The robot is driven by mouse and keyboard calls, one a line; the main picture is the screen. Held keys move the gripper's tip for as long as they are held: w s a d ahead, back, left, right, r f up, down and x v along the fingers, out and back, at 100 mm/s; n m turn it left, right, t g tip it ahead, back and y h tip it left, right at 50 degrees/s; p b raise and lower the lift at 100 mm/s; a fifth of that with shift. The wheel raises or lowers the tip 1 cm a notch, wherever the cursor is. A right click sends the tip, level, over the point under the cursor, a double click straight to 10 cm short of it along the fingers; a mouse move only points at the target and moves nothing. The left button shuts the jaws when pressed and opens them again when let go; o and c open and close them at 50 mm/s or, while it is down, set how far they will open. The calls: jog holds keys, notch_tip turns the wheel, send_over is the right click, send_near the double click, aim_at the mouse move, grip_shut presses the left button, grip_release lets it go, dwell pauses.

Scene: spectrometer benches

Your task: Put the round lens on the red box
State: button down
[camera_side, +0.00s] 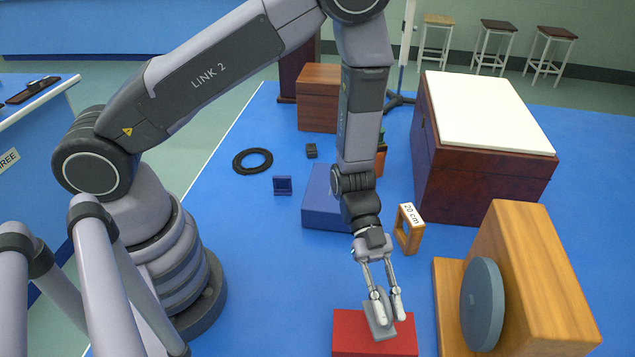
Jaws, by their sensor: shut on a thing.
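The red box (350,340) lies on the blue bench at the bottom middle, partly cut off by the frame edge. The fingers hide part of the lens. The lens is tilted, and its lower end is at the red box's top face. I cannot tell whether it touches the box or hangs just above it.
A wooden stand (540,270) with a grey disc (482,305) is close on the right. A small wooden frame marked 20 cm (409,230), a blue box (322,205) and a large white-topped box (490,115) stand behind.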

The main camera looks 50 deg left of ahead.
aim_at(387, 330)
jog(key=shift+f, duration=1.85)
jog(key=c, duration=1.1)
grip_release()
jog(key=shift+f, duration=0.1)
jog(key=shift+c, duration=0.2)
